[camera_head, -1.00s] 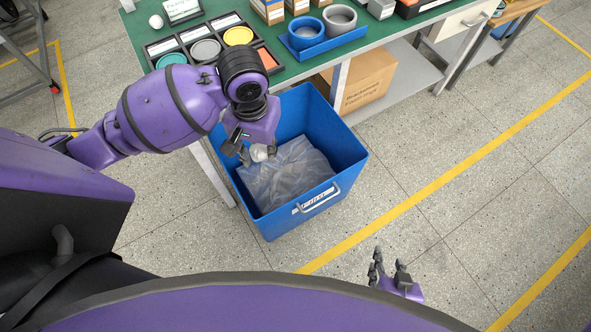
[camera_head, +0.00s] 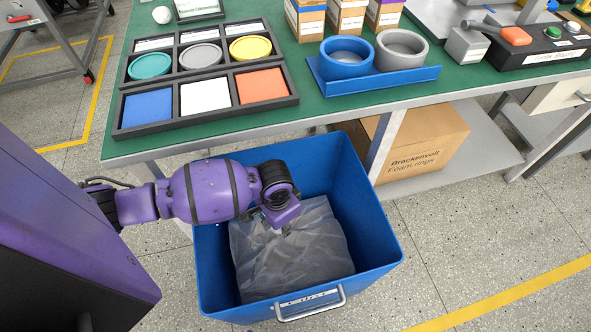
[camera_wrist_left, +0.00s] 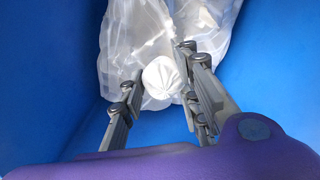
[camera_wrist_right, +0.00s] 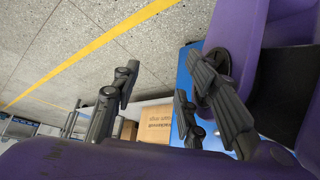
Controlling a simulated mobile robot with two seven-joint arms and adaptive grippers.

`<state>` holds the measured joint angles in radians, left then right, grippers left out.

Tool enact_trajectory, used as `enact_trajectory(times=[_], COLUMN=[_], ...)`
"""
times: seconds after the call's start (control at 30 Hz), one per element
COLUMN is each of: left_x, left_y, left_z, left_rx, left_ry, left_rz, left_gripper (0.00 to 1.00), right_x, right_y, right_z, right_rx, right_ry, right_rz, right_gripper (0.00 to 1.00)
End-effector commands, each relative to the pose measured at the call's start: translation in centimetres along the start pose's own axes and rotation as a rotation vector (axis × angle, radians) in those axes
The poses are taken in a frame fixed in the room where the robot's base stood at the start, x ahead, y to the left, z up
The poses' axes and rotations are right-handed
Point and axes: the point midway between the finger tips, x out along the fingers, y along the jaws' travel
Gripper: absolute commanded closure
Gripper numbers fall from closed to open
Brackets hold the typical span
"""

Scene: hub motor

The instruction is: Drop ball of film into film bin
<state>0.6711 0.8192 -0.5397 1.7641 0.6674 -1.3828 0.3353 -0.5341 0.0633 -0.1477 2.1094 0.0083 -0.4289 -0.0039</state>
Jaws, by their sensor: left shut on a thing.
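The film bin (camera_head: 375,255) is a blue open tub with a metal handle, beside the green table. Crumpled translucent film (camera_head: 300,255) lies in it and also shows in the left wrist view (camera_wrist_left: 125,40). My left gripper (camera_head: 284,226) reaches inside the bin, over the film. In the left wrist view its fingers (camera_wrist_left: 160,70) are shut on a white ball of film (camera_wrist_left: 163,77), with the blue walls around. The ball is hidden in the head view. My right gripper (camera_wrist_right: 155,85) is open and empty in the right wrist view, out of the head view.
The green table (camera_head: 330,112) overhangs the back of the bin. It carries a black compartment tray (camera_head: 205,121), a blue holder with two rings (camera_head: 380,82) and a white ball (camera_head: 162,15). A cardboard box (camera_head: 425,145) sits on the shelf below. Floor at right is clear.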

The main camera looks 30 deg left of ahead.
Motion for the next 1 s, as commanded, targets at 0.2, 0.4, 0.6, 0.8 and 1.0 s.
enact_trajectory(times=[0.2,0.4,0.6,0.8,1.0], left_x=[1.9,4.2,7.5,9.7,10.6], left_y=[1.3,5.2,8.2,9.7,10.3], left_z=[-1.6,-4.7,-7.0,-8.3,-8.9], left_rx=[0.015,0.016,0.013,0.013,0.012], left_ry=[0.002,0.002,-0.003,-0.002,0.001], left_rz=[0.004,0.005,0.002,0.001,0.001], left_gripper=[0.80,0.80,0.80,0.80,0.80], right_x=[0.8,1.7,3.3,4.9,5.3], right_y=[0.1,0.1,0.2,0.1,0.2], right_z=[0.5,1.8,2.9,2.4,2.1], right_rx=[0.001,0.000,-0.009,-0.020,-0.031], right_ry=[-0.004,-0.022,-0.033,-0.019,-0.011], right_rz=[0.002,0.003,0.001,-0.007,-0.010], right_gripper=[0.60,0.60,0.60,0.60,0.60])
